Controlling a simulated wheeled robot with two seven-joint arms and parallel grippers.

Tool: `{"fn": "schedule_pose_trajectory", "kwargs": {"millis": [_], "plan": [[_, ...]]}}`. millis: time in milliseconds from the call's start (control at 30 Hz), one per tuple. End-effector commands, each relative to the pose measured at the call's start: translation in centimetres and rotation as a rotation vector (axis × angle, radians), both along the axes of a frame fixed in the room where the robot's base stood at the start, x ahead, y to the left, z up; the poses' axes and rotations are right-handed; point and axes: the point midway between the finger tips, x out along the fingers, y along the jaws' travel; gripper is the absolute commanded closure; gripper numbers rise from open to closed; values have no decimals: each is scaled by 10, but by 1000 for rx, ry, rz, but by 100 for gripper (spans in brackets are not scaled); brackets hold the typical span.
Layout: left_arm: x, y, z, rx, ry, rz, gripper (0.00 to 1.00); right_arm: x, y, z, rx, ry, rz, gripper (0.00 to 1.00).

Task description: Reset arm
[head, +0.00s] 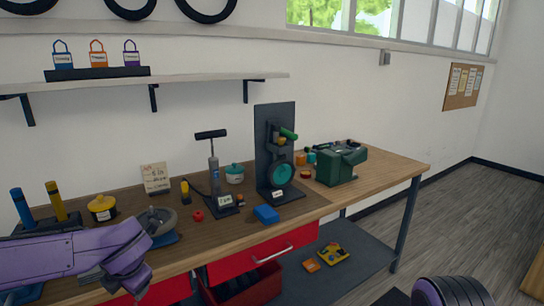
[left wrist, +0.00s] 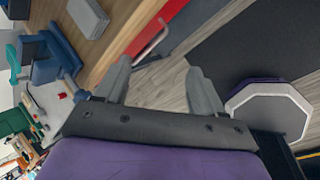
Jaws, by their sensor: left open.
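My left arm comes in from the left in the head view, purple and grey, in front of the workbench's front left part. Its gripper (head: 130,272) hangs at the bench's front edge. In the left wrist view the two grey fingers of my left gripper (left wrist: 160,88) stand wide apart with nothing between them; the floor shows through the gap. My right gripper is not in either view.
Below are a red drawer (head: 235,266) and a lower shelf (head: 350,270).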

Motion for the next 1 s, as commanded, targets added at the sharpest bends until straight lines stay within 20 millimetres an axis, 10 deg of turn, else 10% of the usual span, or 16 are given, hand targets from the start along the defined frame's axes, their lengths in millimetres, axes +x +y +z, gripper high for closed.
{"fn": "schedule_pose_trajectory", "kwargs": {"millis": [267,600,800,1000], "plan": [[-10,-13,-121,502,106,-621,31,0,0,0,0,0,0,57],[-181,-34,-295,700,501,-1641,31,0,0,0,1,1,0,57],[-273,-13,-330,646,716,-1890,31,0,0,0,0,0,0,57],[-293,-14,-338,614,750,-1925,31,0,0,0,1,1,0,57]]}}
